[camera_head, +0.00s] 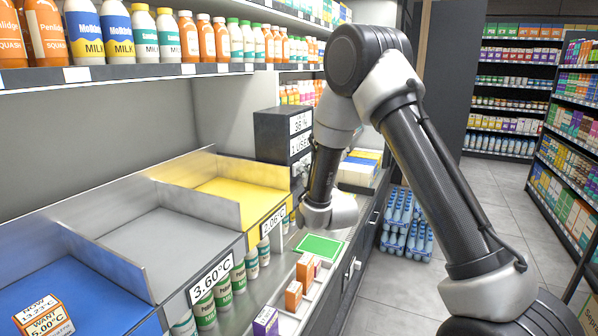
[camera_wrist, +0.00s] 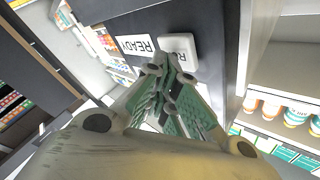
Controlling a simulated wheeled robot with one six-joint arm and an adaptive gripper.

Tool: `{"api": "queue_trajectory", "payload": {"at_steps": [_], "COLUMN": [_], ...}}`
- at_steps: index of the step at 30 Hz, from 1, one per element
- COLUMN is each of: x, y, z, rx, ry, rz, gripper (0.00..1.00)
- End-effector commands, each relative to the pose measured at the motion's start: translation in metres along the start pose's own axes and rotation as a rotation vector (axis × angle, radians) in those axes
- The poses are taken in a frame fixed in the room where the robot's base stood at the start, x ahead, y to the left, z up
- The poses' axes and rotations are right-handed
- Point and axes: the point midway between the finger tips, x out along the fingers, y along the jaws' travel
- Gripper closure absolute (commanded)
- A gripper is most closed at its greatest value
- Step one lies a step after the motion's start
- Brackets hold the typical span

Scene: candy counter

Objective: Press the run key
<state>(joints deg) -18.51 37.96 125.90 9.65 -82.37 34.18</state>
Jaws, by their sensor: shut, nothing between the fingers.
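In the wrist view a white raised key (camera_wrist: 178,43) sits on a dark panel (camera_wrist: 205,20). Its lettering appears upside down; an R shows and the rest is hidden by my fingers. A white READY label (camera_wrist: 135,46) is beside it. My gripper (camera_wrist: 170,62) is shut and empty, its fingertips overlapping the lower edge of the key in the picture; I cannot tell whether they touch it. In the head view a dark box (camera_head: 272,136) with white labels stands on the counter, and my arm's end is in front of it, the fingers mostly hidden.
A blue bin (camera_head: 75,290), a grey bin (camera_head: 150,240) and a yellow bin (camera_head: 240,190) line the counter at left. A green mat (camera_head: 319,246) and small boxes (camera_head: 293,296) lie near its front edge. A bottle shelf (camera_head: 150,72) hangs above. The aisle at right is free.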

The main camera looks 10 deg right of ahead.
Motion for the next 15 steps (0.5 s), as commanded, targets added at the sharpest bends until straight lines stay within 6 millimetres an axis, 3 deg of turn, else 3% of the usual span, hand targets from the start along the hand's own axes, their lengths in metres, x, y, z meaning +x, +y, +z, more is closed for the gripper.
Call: {"api": "queue_trajectory", "payload": {"at_steps": [8,15], "x": [-0.003,-0.021], "y": [0.002,0.016], "z": [-0.003,-0.016], "rx": [0.000,-0.001], "ry": [0.001,0.002], "rz": [0.001,0.002], "gripper": [1.00,1.00]}}
